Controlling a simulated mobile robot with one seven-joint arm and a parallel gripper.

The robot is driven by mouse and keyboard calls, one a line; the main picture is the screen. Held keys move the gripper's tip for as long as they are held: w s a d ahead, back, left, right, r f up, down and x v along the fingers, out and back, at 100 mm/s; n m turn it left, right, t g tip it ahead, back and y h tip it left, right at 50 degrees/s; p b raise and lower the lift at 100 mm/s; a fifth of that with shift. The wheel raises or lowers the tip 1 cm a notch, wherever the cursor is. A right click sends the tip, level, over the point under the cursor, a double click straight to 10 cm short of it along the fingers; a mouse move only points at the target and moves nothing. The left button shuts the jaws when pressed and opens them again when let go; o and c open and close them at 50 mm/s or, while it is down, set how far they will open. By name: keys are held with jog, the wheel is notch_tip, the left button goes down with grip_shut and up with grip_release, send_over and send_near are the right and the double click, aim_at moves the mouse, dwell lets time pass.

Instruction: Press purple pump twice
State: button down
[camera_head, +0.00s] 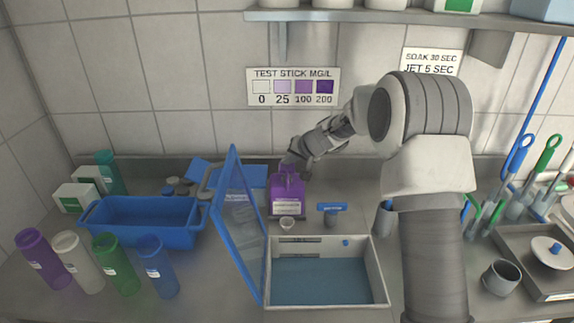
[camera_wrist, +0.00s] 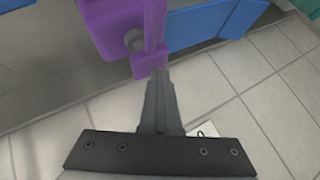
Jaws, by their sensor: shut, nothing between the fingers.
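The purple pump bottle (camera_head: 287,192) stands on the counter near the back wall, with a white label on its front. A small pale cup (camera_head: 287,223) stands just in front of it. My gripper (camera_head: 291,158) is shut and empty, at the top of the bottle. In the wrist view the shut fingertips (camera_wrist: 159,76) are beside a purple part of the pump (camera_wrist: 125,30), which shows a grey round piece. I cannot tell whether the fingers touch it. The top of the pump is partly hidden by my gripper in the head view.
A blue basin (camera_head: 140,238) stands to the left, with several coloured bottles in front. A tilted blue-framed lid (camera_head: 240,225) rises beside an open tray (camera_head: 325,308). Brushes and a grey cup (camera_head: 501,277) are at the right. A shelf overhangs the top.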

jog(key=shift+s+f+b, duration=0.1)
jog(key=shift+f+b, duration=0.25)
jog(key=shift+f, duration=0.2)
jog(key=shift+r, duration=0.1)
dwell(0.3)
jog(key=shift+r+p, duration=0.85)
jog(key=shift+r, duration=0.45)
jog(key=shift+r, duration=0.1)
jog(key=shift+r+p, duration=1.55)
jog(key=shift+r, duration=0.9)
notch_tip(320, 180, up, 4)
jog(key=p, duration=0.5)
send_over(289, 168)
jog(key=shift+f, duration=0.2)
